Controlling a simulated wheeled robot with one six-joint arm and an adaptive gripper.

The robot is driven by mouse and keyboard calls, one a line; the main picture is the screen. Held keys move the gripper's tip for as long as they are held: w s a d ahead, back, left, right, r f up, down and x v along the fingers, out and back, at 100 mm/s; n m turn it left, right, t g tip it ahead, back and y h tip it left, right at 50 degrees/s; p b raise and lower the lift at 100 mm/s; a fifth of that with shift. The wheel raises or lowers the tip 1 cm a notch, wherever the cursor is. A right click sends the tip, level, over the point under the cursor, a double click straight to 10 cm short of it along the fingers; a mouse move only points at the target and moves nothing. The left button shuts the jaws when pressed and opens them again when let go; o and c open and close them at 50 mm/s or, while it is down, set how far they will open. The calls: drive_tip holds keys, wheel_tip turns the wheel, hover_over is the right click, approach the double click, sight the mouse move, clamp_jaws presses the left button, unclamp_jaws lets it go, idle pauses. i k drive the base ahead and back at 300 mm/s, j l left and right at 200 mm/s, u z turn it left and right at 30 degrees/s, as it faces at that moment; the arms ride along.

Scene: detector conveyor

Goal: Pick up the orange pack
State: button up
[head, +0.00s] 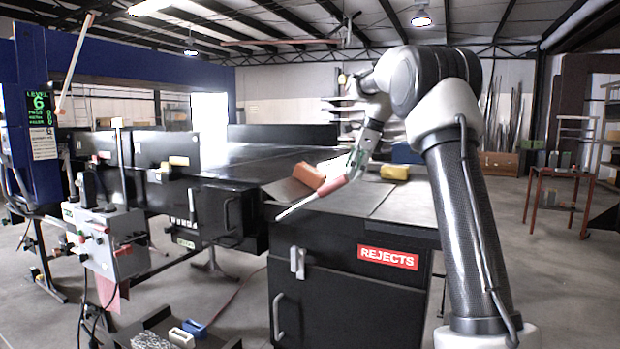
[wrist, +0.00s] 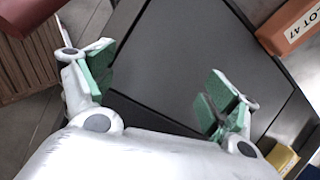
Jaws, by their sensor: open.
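The orange pack (head: 309,175) rests on the near left part of the dark top of the rejects cabinet, just left of my gripper (head: 354,164) in the head view. In the wrist view the orange pack (wrist: 291,24), with "LOT 47" printed on it, lies at the top right and is cut off by the frame edge. My gripper (wrist: 160,80) is open and empty, its green-padded fingers apart over a bare dark surface. The pack is outside the fingers, beyond the right finger.
A yellow pack (head: 394,172) and a blue item (head: 405,153) sit on the cabinet top (head: 410,205). A red piece with a pale rod (head: 333,185) shows in front of my gripper. The conveyor (head: 245,155) extends behind left. Dark bare surface lies under the fingers.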

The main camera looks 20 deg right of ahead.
sight(314, 178)
drive_tip(key=i, duration=1)
